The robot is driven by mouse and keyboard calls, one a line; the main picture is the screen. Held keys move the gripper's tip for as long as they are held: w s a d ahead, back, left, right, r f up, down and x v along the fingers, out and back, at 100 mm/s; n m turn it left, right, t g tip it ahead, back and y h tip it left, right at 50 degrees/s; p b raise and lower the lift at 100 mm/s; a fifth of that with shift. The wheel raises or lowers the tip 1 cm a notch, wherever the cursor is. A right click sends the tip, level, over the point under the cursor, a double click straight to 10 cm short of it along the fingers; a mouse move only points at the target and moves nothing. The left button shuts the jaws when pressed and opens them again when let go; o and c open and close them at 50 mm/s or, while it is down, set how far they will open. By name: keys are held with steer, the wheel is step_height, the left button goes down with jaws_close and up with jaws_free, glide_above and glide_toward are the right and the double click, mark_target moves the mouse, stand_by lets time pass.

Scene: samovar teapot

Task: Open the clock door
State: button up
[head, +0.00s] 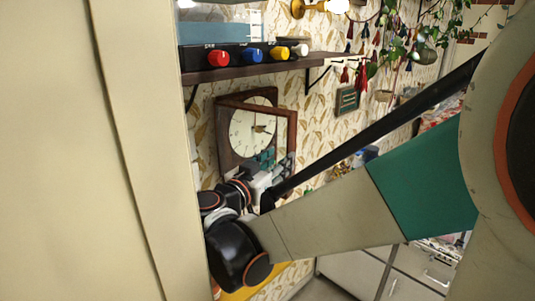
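The wall clock (245,132) hangs below the shelf, with a cream face, dark marks and a square dark-wood case. Its wood-framed door (292,130) looks ajar: its frame stands out from the case, offset to the right, and the face shows through it. My gripper (267,158), with green parts, is at the lower right of the clock face, close to the door frame. Its fingertips are small and partly hidden, so I cannot tell whether they touch the door or hold anything. My arm hides the area below the clock.
A dark shelf (265,70) above the clock carries a box with red, blue, yellow and white knobs. A pale panel (90,150) fills the left. Hanging plants (405,35) and tassels are at upper right. White drawers (420,268) stand at lower right.

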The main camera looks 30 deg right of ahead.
glide_toward(287, 124)
steer(key=x, duration=0.5)
steer(key=shift+d, duration=0.1)
